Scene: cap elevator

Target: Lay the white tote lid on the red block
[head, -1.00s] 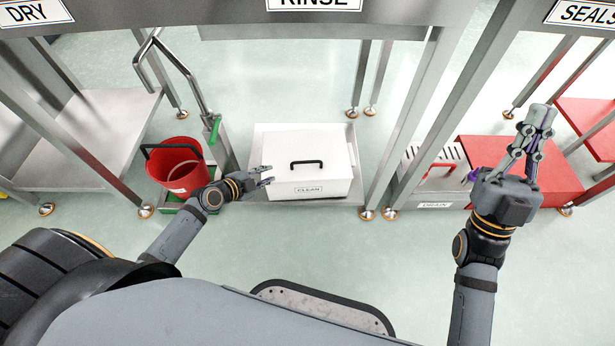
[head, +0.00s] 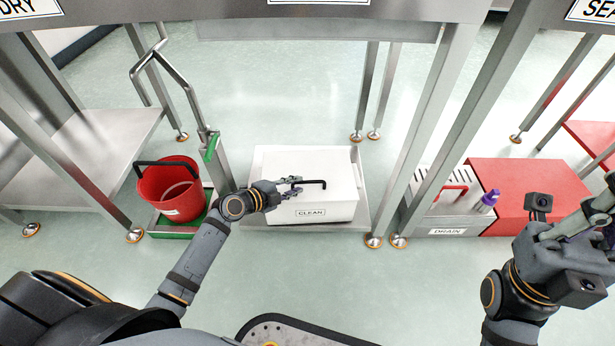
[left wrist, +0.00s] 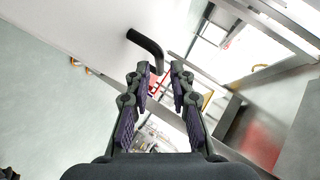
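The white tote (head: 330,213) stands on a low shelf with a CLEAN label on its front. Its white lid (head: 300,160) is on top and has a black bar handle (head: 318,182). My left gripper (head: 296,184) is over the lid at the handle's left end. In the left wrist view the handle (left wrist: 146,46) lies just beyond the open fingertips (left wrist: 160,72); I cannot tell whether they touch it. The red block (head: 528,182) stands at the right, its top bare. My right gripper (head: 596,218) is in front of it, partly cut off by the frame edge.
A red bucket (head: 166,197) stands left of the tote on a green base. A DRAIN rack (head: 440,212) with a red-handled thing and a purple-topped bottle (head: 487,201) sits between tote and red block. Metal table legs (head: 428,120) stand between the tote and the rack.

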